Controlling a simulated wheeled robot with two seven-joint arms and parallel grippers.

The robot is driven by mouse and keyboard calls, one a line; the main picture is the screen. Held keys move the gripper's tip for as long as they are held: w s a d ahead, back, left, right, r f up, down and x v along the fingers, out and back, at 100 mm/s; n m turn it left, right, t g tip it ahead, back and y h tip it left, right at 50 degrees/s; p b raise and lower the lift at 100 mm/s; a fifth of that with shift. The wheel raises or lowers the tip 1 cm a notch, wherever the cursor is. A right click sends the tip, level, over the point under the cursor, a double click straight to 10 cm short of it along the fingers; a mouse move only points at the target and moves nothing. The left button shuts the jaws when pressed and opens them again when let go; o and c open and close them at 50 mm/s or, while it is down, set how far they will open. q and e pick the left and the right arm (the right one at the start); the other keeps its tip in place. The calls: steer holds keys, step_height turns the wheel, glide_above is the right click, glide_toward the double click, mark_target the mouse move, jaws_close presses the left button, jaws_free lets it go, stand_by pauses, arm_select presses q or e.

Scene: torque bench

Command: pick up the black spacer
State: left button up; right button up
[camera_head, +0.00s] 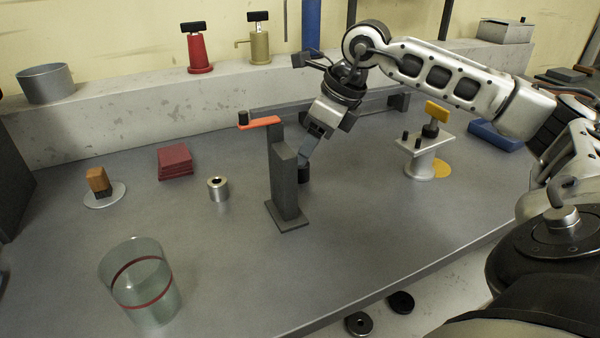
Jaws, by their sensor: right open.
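A small dark cylinder, which looks like the black spacer (305,174), stands on the grey bench just behind and right of the dark upright post. The post partly hides it. My right gripper (307,156) points down at it from above, open. Its fingertips are at or just over the cylinder's top; I cannot tell whether they touch or straddle it. One finger is mostly hidden. My left gripper is not in view.
The dark post (284,182) with an orange arm (260,123) stands close left of my right gripper. A steel ring (218,189), a glass jar (140,284) and red plates (175,161) are left. A pedestal (419,162) stands right. The front middle is clear.

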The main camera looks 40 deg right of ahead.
mark_target(300, 171)
steer(key=shift+d+x, duration=0.15)
steer(key=shift+x, duration=1.4)
steer(key=shift+d+x, duration=0.2)
steer(key=shift+x, duration=1.4)
steer(key=shift+w+r, duration=0.1)
steer(key=shift+w, duration=0.05)
steer(key=c, duration=1.2)
